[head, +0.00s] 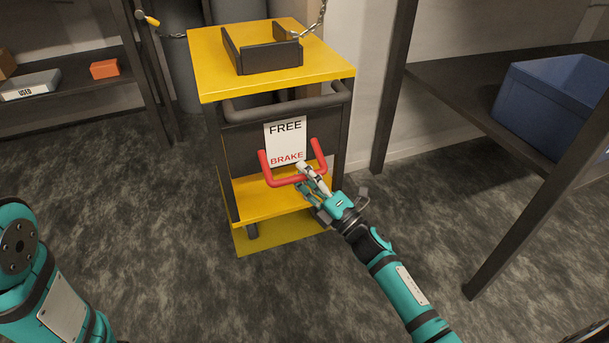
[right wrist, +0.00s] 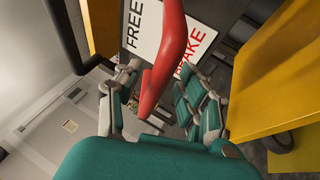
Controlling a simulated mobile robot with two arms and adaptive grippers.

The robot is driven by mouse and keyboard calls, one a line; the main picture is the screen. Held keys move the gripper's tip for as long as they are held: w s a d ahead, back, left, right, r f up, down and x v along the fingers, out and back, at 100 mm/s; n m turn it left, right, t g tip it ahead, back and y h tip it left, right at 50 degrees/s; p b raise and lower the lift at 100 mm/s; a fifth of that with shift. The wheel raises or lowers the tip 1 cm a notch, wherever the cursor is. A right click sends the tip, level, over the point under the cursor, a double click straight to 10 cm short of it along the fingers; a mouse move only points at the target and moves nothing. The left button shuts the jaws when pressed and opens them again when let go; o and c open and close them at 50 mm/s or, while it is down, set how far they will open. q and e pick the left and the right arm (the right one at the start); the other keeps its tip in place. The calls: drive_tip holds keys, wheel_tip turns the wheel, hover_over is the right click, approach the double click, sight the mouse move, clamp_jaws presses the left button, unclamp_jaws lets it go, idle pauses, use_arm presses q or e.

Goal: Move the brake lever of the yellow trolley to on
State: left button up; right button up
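The yellow trolley (head: 325,70) stands upright in the middle of the head view. Its brake lever (head: 284,181) is a red U-shaped bar on the trolley's front; its crossbar sits low, just below the word BRAKE on the white sign (head: 284,140), with FREE printed above. My right gripper (head: 303,177) is at the right part of the crossbar. My left gripper is outside the head view; only part of my left arm shows.
A dark shelf at the right carries a blue crate (head: 545,105). A left shelf holds an orange box (head: 104,69) and a grey case (head: 30,85). A chain (head: 318,20) hangs behind the trolley. The carpet in front of the trolley is clear.

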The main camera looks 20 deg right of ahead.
drive_tip(key=v, duration=1.2)
